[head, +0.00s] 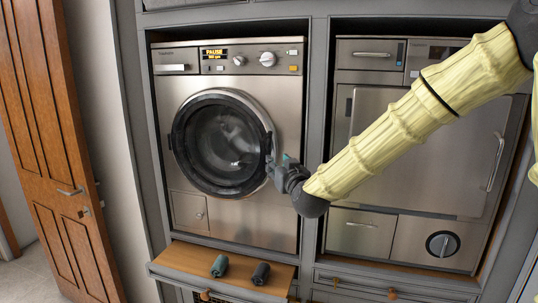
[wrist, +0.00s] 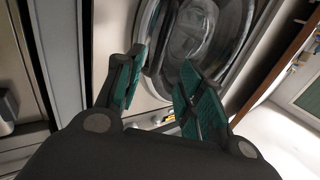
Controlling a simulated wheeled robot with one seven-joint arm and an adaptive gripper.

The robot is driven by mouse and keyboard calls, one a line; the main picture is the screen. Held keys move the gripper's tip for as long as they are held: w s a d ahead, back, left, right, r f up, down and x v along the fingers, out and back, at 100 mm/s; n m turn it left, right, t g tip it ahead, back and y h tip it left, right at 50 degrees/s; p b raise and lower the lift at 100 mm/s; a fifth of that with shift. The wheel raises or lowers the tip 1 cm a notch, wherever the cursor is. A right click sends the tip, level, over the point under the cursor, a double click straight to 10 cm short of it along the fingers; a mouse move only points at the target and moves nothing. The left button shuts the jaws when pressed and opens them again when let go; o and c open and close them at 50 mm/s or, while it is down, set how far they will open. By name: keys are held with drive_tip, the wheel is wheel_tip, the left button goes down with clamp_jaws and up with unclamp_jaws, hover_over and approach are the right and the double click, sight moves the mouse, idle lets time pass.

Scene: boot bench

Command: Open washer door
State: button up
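The washer (head: 250,222) stands in the left bay of a grey cabinet, and its panel display reads PAUSE. Its round door (head: 263,125) has a dark rim and a glass middle, and looks shut or nearly so. The door also shows in the wrist view (wrist: 157,22), just beyond the fingertips. My gripper (head: 272,162) is at the door's right edge, beside the handle area. In the wrist view my gripper (wrist: 163,60) has its two green-padded fingers apart, with the door rim showing between them. I cannot tell whether a finger touches the door, and the handle is mostly hidden.
A second steel appliance (head: 365,107) fills the right bay, partly behind my arm. A wooden pull-out shelf (head: 195,258) below the washer holds a green roll (head: 219,266) and a dark roll (head: 261,273). A wooden room door (head: 50,130) stands at the left.

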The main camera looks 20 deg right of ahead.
sight(269, 153)
drive_tip(key=shift+w+r+p, duration=0.15)
drive_tip(key=shift+w+p, duration=0.8)
drive_tip(key=shift+w, duration=1.8)
drive_tip(key=shift+w+r+p, duration=0.1)
drive_tip(key=shift+w+p, duration=0.8)
drive_tip(key=shift+w, duration=1.8)
clamp_jaws()
